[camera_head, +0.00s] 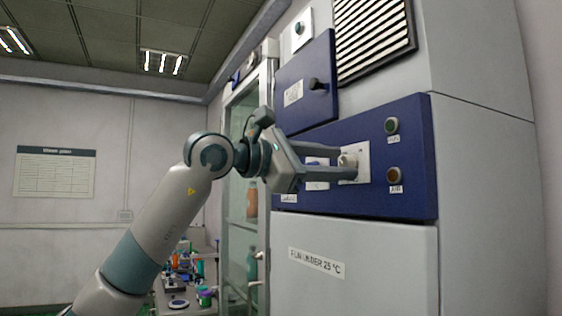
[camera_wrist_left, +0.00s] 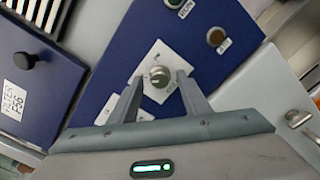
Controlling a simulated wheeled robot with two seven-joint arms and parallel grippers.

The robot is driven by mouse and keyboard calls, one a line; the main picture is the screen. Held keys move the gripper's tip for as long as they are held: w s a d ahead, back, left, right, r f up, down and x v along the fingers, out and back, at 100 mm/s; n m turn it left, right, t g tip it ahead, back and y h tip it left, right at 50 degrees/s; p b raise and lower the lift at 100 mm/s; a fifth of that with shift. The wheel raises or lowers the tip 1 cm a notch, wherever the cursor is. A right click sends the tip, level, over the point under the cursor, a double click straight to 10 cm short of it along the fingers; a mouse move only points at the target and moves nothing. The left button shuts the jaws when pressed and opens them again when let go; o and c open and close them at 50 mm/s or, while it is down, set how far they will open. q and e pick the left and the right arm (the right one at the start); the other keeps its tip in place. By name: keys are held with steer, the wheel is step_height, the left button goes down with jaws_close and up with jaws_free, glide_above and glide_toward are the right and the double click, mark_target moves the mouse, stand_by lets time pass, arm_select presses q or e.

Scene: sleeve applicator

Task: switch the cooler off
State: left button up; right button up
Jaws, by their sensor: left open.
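The cooler is a tall grey cabinet with a dark blue control panel (camera_head: 410,200). A round grey knob (camera_head: 346,161) sits on a white plate (camera_head: 362,163) in the panel; the knob also shows in the left wrist view (camera_wrist_left: 159,76). My left gripper (camera_head: 338,162) is open, with one finger on either side of the knob. In the left wrist view the fingertips (camera_wrist_left: 160,80) flank the knob, with gaps visible; I cannot tell if either touches. A green button (camera_head: 391,125) and an amber button (camera_head: 393,174) sit right of the knob. My right gripper is not in view.
A blue door with a black knob (camera_head: 316,84) and a slatted vent (camera_head: 374,38) are above the panel. A glass-door cabinet (camera_head: 240,200) stands to the left. A bench with small bottles (camera_head: 200,268) is low behind my arm. A label (camera_head: 316,262) is on the lower door.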

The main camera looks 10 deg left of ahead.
arm_select(q)
steer(key=b+v, duration=0.3)
steer(key=v, duration=1.3)
steer(key=shift+a, duration=0.3)
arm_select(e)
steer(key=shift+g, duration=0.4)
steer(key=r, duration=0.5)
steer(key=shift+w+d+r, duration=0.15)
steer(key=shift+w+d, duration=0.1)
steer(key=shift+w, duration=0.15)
arm_select(q)
steer(key=shift+s, duration=0.15)
